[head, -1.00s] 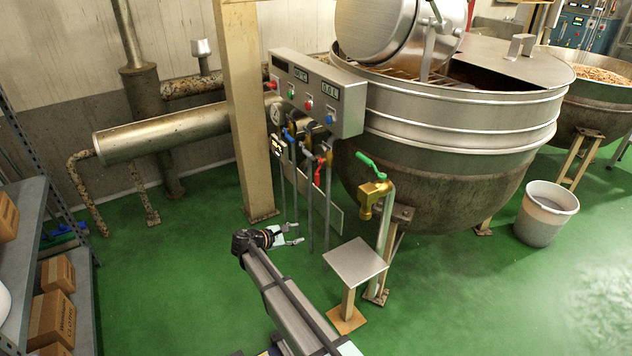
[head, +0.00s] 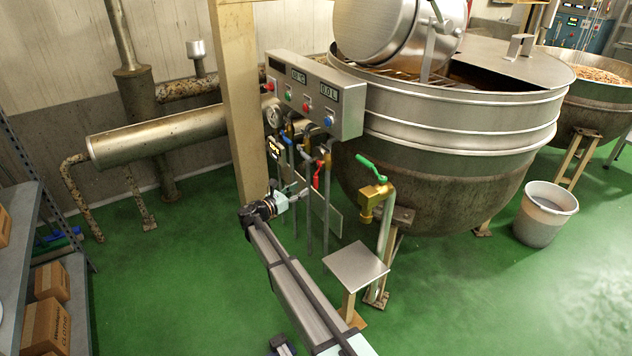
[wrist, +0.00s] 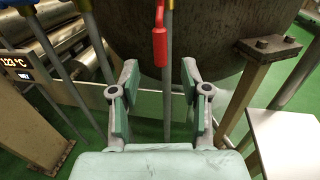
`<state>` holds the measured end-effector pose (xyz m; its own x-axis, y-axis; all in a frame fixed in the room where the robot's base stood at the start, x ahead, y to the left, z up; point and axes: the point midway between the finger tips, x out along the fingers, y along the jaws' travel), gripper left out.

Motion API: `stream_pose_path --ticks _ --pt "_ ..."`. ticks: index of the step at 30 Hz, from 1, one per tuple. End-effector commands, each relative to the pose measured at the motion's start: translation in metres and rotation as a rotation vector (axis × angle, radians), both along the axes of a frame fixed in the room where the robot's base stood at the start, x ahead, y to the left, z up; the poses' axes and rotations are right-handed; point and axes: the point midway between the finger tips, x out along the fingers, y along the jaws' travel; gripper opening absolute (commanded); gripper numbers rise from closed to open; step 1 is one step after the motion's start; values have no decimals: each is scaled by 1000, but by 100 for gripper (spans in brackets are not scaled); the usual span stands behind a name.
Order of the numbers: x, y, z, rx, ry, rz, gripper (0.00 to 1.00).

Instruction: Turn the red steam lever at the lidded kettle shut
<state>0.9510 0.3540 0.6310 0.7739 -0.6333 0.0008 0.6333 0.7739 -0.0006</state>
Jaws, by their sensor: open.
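The red steam lever (head: 316,177) hangs down on a pipe below the control box, in front of the lidded kettle (head: 440,170). In the wrist view the red lever (wrist: 160,46) hangs at top centre, beyond the fingertips and roughly midway between them. My gripper (head: 296,192) is just left of and a little below the lever in the head view. In the wrist view my gripper (wrist: 158,82) is open and empty, its two green-padded fingers apart. I see no contact with the lever. The lever's upper end is cut off in the wrist view.
Blue-handled valves (head: 287,137) and upright pipes stand close left of the lever. A green-handled brass valve (head: 375,192) and a small square stand (head: 355,266) are to the right. A beige post (head: 238,100) stands left. The control box (head: 315,92) is above.

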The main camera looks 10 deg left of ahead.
Motion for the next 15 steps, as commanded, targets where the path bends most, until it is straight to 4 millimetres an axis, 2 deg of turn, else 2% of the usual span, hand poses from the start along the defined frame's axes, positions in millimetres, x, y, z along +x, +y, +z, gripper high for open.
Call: stream_pose_path --ticks 6,15 --pt "36 -28 -1 1 1 -1 46" --pt "67 -55 -1 1 1 -1 46"
